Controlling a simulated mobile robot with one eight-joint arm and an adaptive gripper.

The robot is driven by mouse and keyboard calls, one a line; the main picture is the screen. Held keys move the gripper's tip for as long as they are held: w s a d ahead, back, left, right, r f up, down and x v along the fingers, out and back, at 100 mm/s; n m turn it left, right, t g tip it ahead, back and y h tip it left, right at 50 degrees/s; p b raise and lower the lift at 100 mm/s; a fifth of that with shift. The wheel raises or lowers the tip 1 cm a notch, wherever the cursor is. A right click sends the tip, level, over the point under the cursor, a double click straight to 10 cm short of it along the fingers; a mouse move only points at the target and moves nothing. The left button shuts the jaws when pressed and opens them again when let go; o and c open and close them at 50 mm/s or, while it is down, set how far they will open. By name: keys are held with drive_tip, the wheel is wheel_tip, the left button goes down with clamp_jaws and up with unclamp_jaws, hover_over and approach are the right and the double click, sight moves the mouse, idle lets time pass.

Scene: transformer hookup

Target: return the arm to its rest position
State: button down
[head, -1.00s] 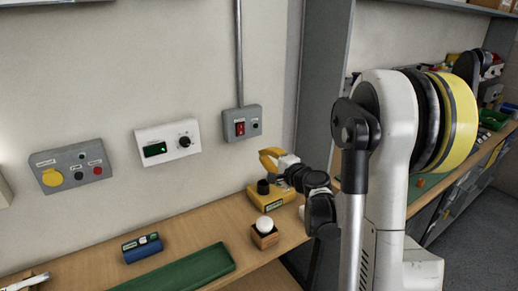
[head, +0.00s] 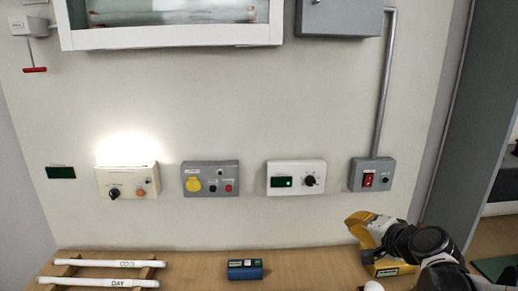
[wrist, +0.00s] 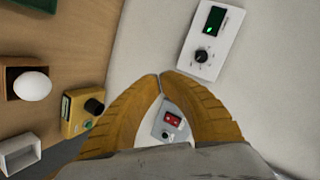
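My gripper (head: 352,219) is at the right of the head view, raised in front of the wall below the grey red-switch box (head: 372,174). In the wrist view the two yellow fingers of my gripper (wrist: 160,75) meet at their tips, with nothing held between them. The red-switch box (wrist: 171,124) shows through the gap behind the tips. My dark arm links fill the lower right corner of the head view and hide part of the bench there.
A yellow knobbed box (wrist: 80,112) and a white ball in a wooden holder (wrist: 15,80) stand on the bench near my gripper. A white panel with a green display (head: 296,178) is on the wall. A blue device (head: 245,270) and a wooden rack (head: 75,268) stand farther left.

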drive_tip(key=s+a+f+n+g+h, duration=0.1)
drive_tip(key=s+a+n+g, duration=0.1)
drive_tip(key=s, duration=0.5)
drive_tip(key=s+a+f+n+g+h, duration=0.1)
drive_tip(key=s+n, duration=0.3)
drive_tip(key=s, duration=0.4)
drive_tip(key=s+a+f+n+g+h, duration=0.1)
drive_tip(key=s+a+n, duration=0.3)
drive_tip(key=s, duration=0.4)
drive_tip(key=shift+f+g, duration=0.55)
drive_tip(key=shift+g, duration=0.25)
